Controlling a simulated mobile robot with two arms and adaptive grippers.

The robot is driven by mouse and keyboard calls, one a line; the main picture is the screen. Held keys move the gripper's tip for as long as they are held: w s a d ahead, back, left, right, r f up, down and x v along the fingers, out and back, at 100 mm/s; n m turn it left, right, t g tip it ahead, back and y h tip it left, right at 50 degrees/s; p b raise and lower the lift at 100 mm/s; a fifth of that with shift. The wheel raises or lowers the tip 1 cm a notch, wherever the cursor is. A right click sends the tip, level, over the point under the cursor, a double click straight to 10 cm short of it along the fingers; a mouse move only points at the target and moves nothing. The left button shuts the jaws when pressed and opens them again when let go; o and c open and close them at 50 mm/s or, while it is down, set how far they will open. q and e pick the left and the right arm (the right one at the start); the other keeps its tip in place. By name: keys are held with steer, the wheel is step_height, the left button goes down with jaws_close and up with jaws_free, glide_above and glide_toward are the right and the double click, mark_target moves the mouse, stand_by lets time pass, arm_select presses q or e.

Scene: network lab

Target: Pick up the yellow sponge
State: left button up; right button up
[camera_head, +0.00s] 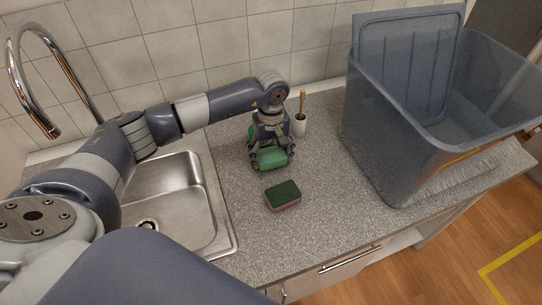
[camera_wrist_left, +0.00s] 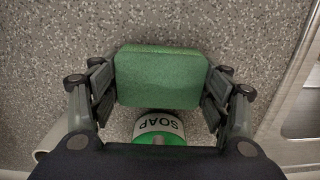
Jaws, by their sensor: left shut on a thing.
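My left gripper (camera_head: 272,160) is over the counter, right of the sink. It is shut on a green sponge (camera_head: 270,157), with fingers on both sides. In the left wrist view this sponge (camera_wrist_left: 160,77) sits between the fingertips (camera_wrist_left: 160,90), its green face toward the camera. No yellow shows on it. I cannot tell whether it touches the counter. A second sponge (camera_head: 283,195), dark green on top with a pinkish side, lies on the counter nearer the front. My right gripper is not in view.
A soap bottle (camera_wrist_left: 158,128) is close to the held sponge, partly hidden by my gripper. A white cup with a wooden-handled brush (camera_head: 300,122) stands behind, right. A large blue-grey bin (camera_head: 385,150) is at right, a metal sink (camera_head: 180,205) at left.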

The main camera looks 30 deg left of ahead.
arm_select(q)
steer(key=shift+r+b, duration=0.2)
steer(key=shift+b, duration=0.2)
steer(key=s+d+b, duration=0.2)
steer(key=s, duration=0.1)
steer(key=shift+d+f, duration=0.15)
steer(key=shift+d, duration=0.2)
step_height(320, 180, up, 14)
steer(key=b, duration=0.3)
steer(key=shift+c, duration=1.3)
